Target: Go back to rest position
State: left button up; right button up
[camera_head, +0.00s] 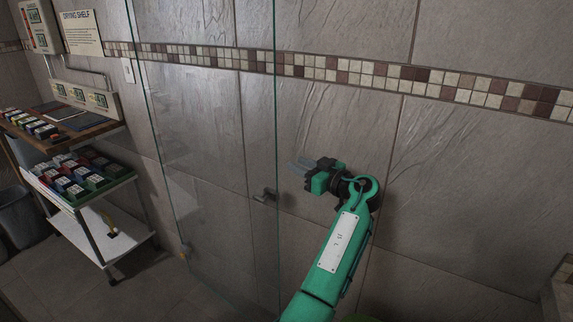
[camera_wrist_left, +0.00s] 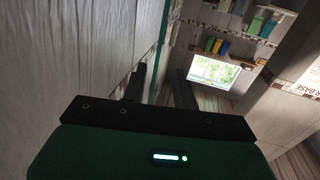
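My left gripper (camera_head: 300,165) is at the middle of the head view, on the end of my green arm. It points left toward a glass panel and holds nothing that I can see. In the left wrist view its two dark fingers (camera_wrist_left: 160,85) stand apart with a clear gap between them. My right arm and gripper are in neither view.
A clear glass panel (camera_head: 205,120) stands left of my gripper, with a grey tiled wall (camera_head: 460,180) behind. At the left are a wooden shelf (camera_head: 75,131) and a white cart (camera_head: 100,240) with coloured boxes. The wrist view shows a bright window (camera_wrist_left: 210,72) and shelves.

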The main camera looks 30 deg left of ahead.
pick_arm(q)
jog(key=shift+v, duration=1)
